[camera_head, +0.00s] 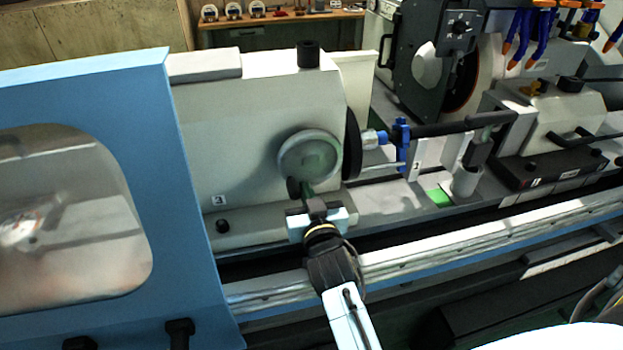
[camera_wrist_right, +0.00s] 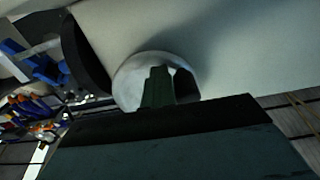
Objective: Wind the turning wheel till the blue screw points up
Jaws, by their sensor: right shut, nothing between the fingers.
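The turning wheel (camera_head: 309,155) is a round grey disc on the front of the pale machine head. A dark knob (camera_head: 293,187) shows at its lower left. A blue clamp-like part (camera_head: 402,142) sits on the shaft to the right of the wheel and extends above and below it; I cannot tell which bit is the screw. My right gripper (camera_head: 306,188) is shut and empty, its fingers at the wheel's lower edge beside the knob; contact is unclear. The right wrist view shows the fingers (camera_wrist_right: 160,85) in front of the wheel (camera_wrist_right: 130,78) and blue parts (camera_wrist_right: 35,62) at left.
A blue door panel with a window (camera_head: 170,200) stands at the left. A long metal rail (camera_head: 430,246) runs along the machine's front below the wheel. A grey upright post (camera_head: 466,180) and a dark grinding unit (camera_head: 440,50) stand to the right.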

